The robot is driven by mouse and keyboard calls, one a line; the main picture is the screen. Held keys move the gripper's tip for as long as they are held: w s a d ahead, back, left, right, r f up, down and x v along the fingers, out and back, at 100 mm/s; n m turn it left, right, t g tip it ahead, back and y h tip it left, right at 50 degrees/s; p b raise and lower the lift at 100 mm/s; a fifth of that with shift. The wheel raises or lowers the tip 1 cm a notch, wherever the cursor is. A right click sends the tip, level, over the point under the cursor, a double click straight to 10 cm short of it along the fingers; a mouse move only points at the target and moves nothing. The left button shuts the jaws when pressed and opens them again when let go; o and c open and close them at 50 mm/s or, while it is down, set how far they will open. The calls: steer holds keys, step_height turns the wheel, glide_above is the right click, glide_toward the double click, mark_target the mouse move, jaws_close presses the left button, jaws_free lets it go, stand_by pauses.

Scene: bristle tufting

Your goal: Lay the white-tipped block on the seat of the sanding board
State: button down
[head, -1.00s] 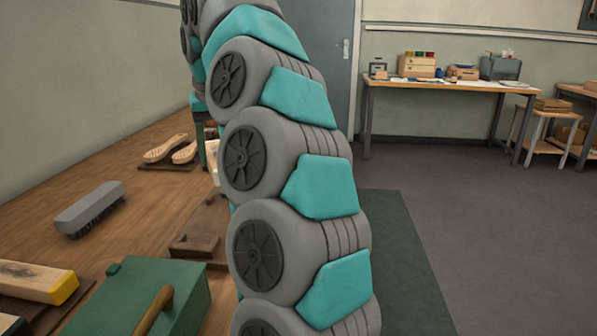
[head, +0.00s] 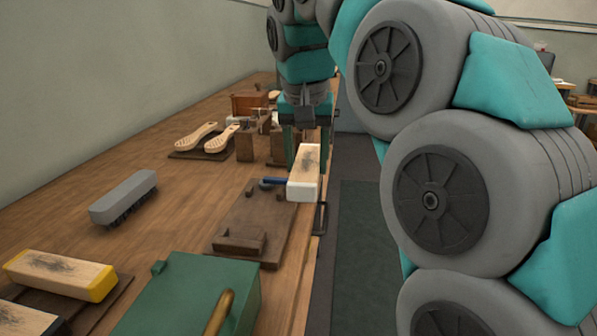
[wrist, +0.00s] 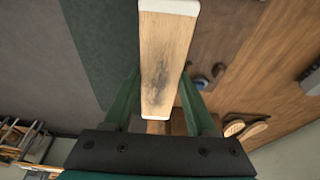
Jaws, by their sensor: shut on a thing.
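The white-tipped block (head: 304,172) is pale wood with white ends and a dark smudge on its face. My gripper (head: 305,135) is shut on it; in the head view the block's near end sticks out toward the camera. In the wrist view the block (wrist: 167,60) runs lengthwise between the green fingers (wrist: 160,95). The sanding board (head: 270,218) is a dark brown board near the bench's right edge, with a raised wooden piece (head: 239,241) at its near end. The block appears above and beside its far right part; the gap cannot be judged. The block hides some of the board.
A yellow-ended block (head: 60,274) lies at front left, with a green box (head: 180,295) to its right. A grey brush (head: 123,199) and shaped wooden pieces (head: 196,136) lie farther back. A blue-handled item (head: 274,182) is beside the held block. Open bench lies left of the board.

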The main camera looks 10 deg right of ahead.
mark_target(294, 168)
steer(key=shift+s+a+f, duration=0.25)
steer(key=shift+s+a, duration=0.1)
steer(key=shift+a, duration=0.3)
steer(key=shift+s+a+f, duration=0.25)
steer(key=shift+s+a, duration=0.1)
steer(key=shift+a, duration=0.25)
steer(key=shift+w+a+f+b, duration=0.1)
steer(key=shift+w+a+f, duration=0.3)
steer(key=shift+a, duration=0.8)
steer(key=shift+w+a+f+b, duration=0.2)
steer(key=shift+w+a, duration=0.4)
steer(key=shift+a, duration=0.6)
steer(key=shift+w+a+f+b, duration=0.1)
steer(key=shift+w+a+f, duration=0.35)
steer(key=shift+a, duration=0.75)
steer(key=shift+r, duration=0.1)
steer(key=shift+f+b, duration=1.2)
steer(key=shift+f, duration=0.9)
steer(key=shift+f, duration=0.4)
jaws_free()
steer(key=shift+r, duration=0.1)
